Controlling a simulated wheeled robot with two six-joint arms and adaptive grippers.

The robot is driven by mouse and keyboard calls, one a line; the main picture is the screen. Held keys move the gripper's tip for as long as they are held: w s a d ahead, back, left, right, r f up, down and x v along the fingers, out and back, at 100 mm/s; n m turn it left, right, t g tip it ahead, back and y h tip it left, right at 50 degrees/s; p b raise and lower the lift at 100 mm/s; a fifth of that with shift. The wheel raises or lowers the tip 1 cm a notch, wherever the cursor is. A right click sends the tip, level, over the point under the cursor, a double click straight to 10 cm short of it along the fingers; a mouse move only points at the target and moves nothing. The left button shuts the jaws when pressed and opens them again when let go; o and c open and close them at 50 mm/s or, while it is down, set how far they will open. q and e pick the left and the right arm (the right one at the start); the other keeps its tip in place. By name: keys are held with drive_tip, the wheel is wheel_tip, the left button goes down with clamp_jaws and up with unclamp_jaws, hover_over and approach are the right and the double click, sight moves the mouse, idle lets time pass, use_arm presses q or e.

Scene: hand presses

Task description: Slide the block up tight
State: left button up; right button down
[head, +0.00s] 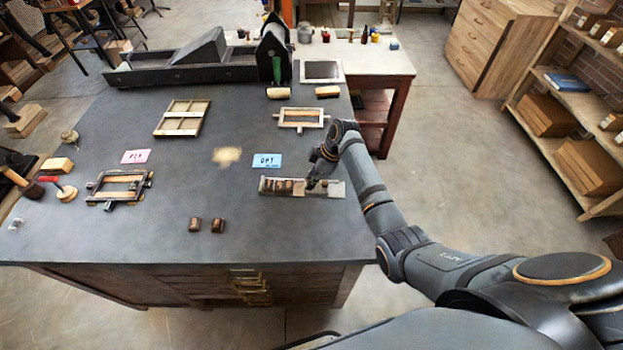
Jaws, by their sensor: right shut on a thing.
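A narrow light-coloured tray (334,190) lies near the right side of the dark bench. Several brown type blocks (284,186) stand in a row in its left part. My right gripper (312,183) reaches down into the tray just right of these blocks and is shut on a block, which its fingers mostly hide. I cannot tell whether the held block touches the row. Two more brown blocks, one on the left (195,225) and one on the right (218,226), stand loose near the bench's front edge. My left gripper is not in view.
A blue card (267,160) lies behind the tray, a pink card (136,157) further left. Clamped wooden frames stand at left (120,187) and behind the tray (301,118). A dark hand press (190,65) fills the back. The bench (130,235) is clear at front left.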

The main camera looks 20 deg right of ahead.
sight(293, 185)
drive_tip(key=a, duration=0.1)
drive_tip(key=w+a, duration=0.1)
drive_tip(key=a, duration=0.2)
drive_tip(key=shift+w+a+b, duration=0.2)
drive_tip(key=shift+w+b, duration=0.2)
drive_tip(key=c, duration=1.2)
unclamp_jaws()
drive_tip(key=shift+s+d, duration=0.1)
drive_tip(key=shift+s, duration=0.05)
drive_tip(key=shift+r, duration=0.1)
drive_tip(key=shift+d+r, duration=0.15)
drive_tip(key=shift+r, duration=0.2)
drive_tip(key=v, duration=1.1)
